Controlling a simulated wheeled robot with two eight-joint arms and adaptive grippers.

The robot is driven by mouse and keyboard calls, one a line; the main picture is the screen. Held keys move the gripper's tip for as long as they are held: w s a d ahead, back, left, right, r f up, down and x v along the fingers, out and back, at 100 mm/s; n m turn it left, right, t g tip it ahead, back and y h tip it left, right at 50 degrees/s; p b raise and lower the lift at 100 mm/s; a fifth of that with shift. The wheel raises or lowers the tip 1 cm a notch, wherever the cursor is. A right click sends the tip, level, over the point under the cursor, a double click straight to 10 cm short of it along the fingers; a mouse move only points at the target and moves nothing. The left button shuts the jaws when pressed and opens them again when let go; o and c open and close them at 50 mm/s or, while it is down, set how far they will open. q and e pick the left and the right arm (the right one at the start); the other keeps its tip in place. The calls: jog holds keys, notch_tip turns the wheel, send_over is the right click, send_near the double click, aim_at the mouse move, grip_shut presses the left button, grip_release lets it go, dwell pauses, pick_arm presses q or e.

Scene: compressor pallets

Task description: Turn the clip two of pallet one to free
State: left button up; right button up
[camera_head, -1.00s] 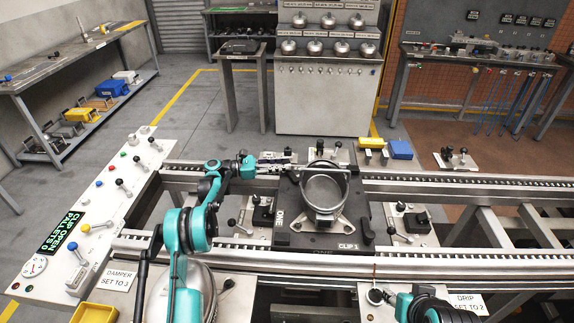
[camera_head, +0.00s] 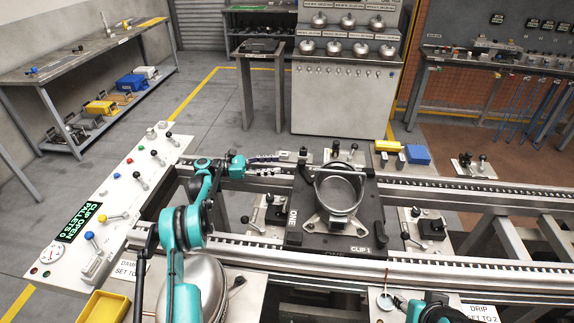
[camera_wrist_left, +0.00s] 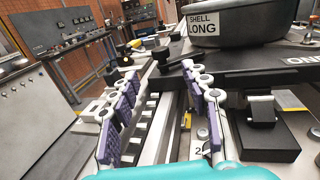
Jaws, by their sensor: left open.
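Pallet one (camera_head: 297,236) is a dark plate marked ONE on the rails. It bears a round shell (camera_head: 338,190), labelled SHELL LONG in the wrist view (camera_wrist_left: 220,27). CLIP 1 is marked at its near right corner. A small black-knobbed part (camera_head: 303,155), seemingly clip two, is at its far left corner; a black knob also shows past my fingertips in the wrist view (camera_wrist_left: 160,54). Its turn is unclear. My left gripper (camera_head: 275,158) is open and empty, left of that corner, its purple-padded fingers (camera_wrist_left: 160,72) apart. My right arm shows at the bottom edge; its fingers are unclear.
A panel with levers and a green display (camera_head: 80,222) reading CLIP OPEN, PALLETS 0 stands left. A black block (camera_wrist_left: 262,135) with a lever lies right of my left fingers. Rails (camera_head: 230,244) run along both sides of the pallet. A yellow bin (camera_head: 103,307) is at bottom left.

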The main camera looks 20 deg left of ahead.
pick_arm(q)
jog(key=shift+v, duration=1.5)
